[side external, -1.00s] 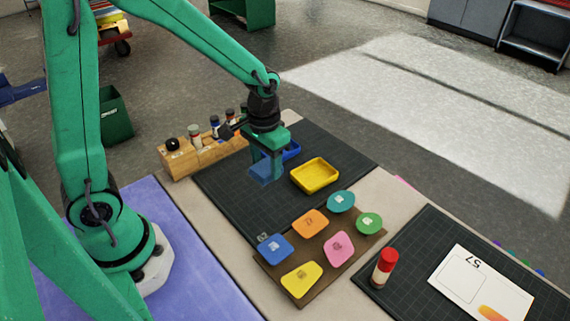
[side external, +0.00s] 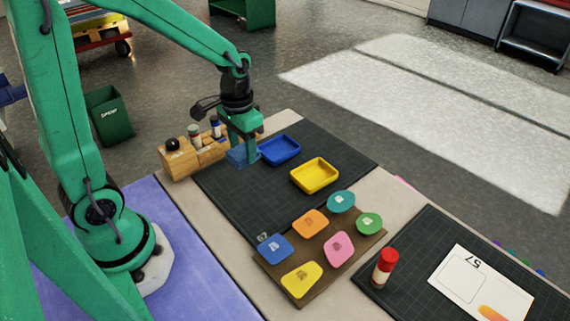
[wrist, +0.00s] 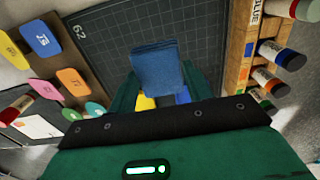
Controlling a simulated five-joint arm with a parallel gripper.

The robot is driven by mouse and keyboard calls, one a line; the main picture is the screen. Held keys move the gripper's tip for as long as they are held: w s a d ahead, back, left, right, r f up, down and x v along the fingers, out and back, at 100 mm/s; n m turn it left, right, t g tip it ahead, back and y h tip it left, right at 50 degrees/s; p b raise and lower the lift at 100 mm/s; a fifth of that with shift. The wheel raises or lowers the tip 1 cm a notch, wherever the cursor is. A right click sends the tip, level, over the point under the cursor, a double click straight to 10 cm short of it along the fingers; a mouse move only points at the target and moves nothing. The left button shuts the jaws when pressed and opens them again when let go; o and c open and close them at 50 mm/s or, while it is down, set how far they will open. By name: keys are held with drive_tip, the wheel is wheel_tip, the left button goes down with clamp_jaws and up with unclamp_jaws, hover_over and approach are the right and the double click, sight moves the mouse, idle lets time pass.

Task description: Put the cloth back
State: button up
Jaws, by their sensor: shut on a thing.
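A folded blue cloth (side external: 238,156) hangs in my gripper (side external: 243,140). In the side view it is beside the wooden rack at the far left corner of the dark mat. The cloth (wrist: 157,64) also shows in the wrist view, between the green fingers of my gripper (wrist: 165,90). My gripper is shut on the cloth. I cannot tell whether the cloth touches the mat or the rack.
The wooden rack (side external: 182,170) holds several bottles. A blue tray (side external: 280,150) and a yellow tray (side external: 315,175) sit on the dark mat (side external: 225,198). A brown board (side external: 322,263) bears several coloured pieces. The mat's middle is clear.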

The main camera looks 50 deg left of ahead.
drive_tip(key=a+f, duration=0.2)
drive_tip(key=a, duration=0.1)
drive_tip(key=w+a+f, duration=0.1)
drive_tip(key=a, duration=0.2)
drive_tip(key=w+a+f, duration=0.1)
drive_tip(key=a+f, duration=0.1)
drive_tip(key=a, duration=0.1)
drive_tip(key=shift+f, duration=0.3)
drive_tip(key=shift+f, duration=2)
drive_tip(key=shift+s+f, duration=0.1)
drive_tip(key=shift+f, duration=0.05)
drive_tip(key=o, duration=0.7)
drive_tip(key=shift+o, duration=0.2)
wheel_tip(320, 180, up, 12)
drive_tip(key=shift+r, duration=0.25)
